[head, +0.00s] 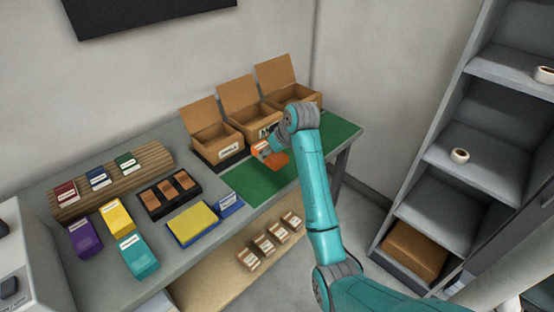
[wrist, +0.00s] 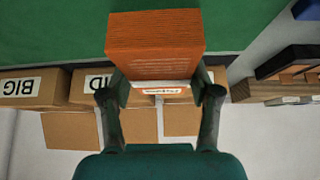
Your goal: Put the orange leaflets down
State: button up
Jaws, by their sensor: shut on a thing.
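The orange leaflets (head: 278,160) form a small block-like stack with a white band. In the wrist view the stack (wrist: 155,45) is clamped between the two fingers of my gripper (wrist: 158,95), its orange face filling the upper middle. In the head view my gripper (head: 262,149) holds it over the green mat (head: 262,184), in front of the open cardboard boxes. I cannot tell whether the stack touches the mat. My arm hides part of the mat and the box at the right.
Open boxes stand along the back: a left box (head: 217,145), a middle box (head: 245,120) and a right box (head: 275,88). Left of the mat are a black tray (head: 152,208), a yellow pad (head: 195,222), and purple and teal packs. Bare green mat lies in front of the stack.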

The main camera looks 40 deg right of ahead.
aim_at(271, 171)
jog(key=shift+f, duration=2.55)
jog(key=shift+a+f, duration=0.1)
jog(key=o, duration=1.4)
jog(key=shift+c, duration=0.2)
jog(key=shift+r, duration=0.3)
jog(key=v, duration=1.1)
jog(key=shift+s+r, duration=0.25)
jog(key=shift+s, duration=0.1)
